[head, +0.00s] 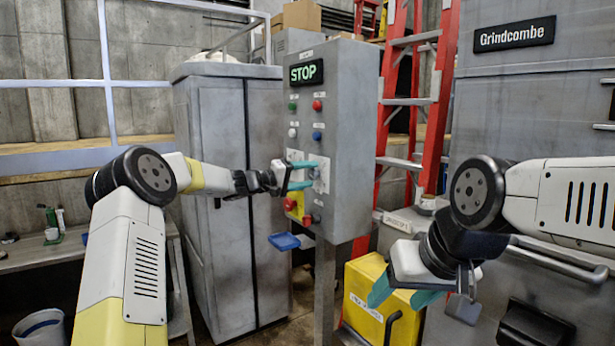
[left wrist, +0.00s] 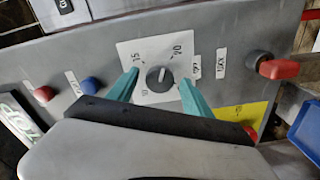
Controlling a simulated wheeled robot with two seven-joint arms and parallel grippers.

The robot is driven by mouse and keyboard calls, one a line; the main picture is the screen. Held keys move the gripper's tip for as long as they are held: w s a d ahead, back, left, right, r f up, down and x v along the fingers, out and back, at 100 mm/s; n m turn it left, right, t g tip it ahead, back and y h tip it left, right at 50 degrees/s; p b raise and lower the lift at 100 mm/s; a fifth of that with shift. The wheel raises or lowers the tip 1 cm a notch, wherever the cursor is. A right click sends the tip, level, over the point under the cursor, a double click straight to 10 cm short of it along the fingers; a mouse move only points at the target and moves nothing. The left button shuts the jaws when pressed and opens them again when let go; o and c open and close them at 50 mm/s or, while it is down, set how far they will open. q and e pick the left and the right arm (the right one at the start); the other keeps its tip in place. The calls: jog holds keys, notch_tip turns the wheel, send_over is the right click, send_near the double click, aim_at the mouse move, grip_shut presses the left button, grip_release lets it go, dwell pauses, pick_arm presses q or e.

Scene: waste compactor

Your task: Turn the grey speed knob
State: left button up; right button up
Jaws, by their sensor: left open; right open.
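The grey speed knob (left wrist: 159,79) sits on a white dial plate (left wrist: 155,52) with printed numbers, on the front of the grey control box (head: 344,130). My left gripper (head: 312,174) is at the panel in front of the dial. In the left wrist view its teal fingers (left wrist: 160,90) are spread, one on each side of the knob, with visible gaps. Contact with the panel cannot be told. In the head view the fingers and arm mostly hide the knob. My right gripper (head: 405,297) is open and empty, low at the right, away from the box.
The box carries a lit STOP display (head: 306,73), small coloured buttons, a red button on a yellow plate (head: 295,206) and a red-ended lever (left wrist: 278,69). A blue tray (head: 285,241) is below. A red ladder (head: 412,100) and yellow bin (head: 368,300) stand nearby.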

pick_arm(q)
jog(key=v, duration=0.7)
jog(key=shift+s+a, duration=0.2)
jog(key=shift+a, duration=0.15)
jog(key=s+d+f+m+g+y, duration=0.1)
jog(key=s+d+m+g+y, duration=0.15)
jog(key=s, duration=0.65)
jog(key=s+d+m+g+y, duration=0.15)
jog(key=s+d, duration=0.25)
jog(key=s, duration=0.5)
jog(key=s+a+f+y, duration=0.2)
jog(key=s+a+y, duration=0.1)
jog(key=s, duration=0.6)
jog(key=s+a+f+y, duration=0.3)
jog(key=s+a, duration=0.3)
jog(key=s, duration=0.3)
jog(key=s+a+f+n+y, duration=0.1)
jog(key=s+a, duration=0.4)
jog(key=s, duration=0.5)
jog(key=shift+f+y, duration=0.65)
jog(key=shift+y, duration=0.25)
pick_arm(e)
jog(key=shift+c, duration=0.2)
pick_arm(q)
jog(key=shift+d, duration=0.1)
pick_arm(e)
grip_shut()
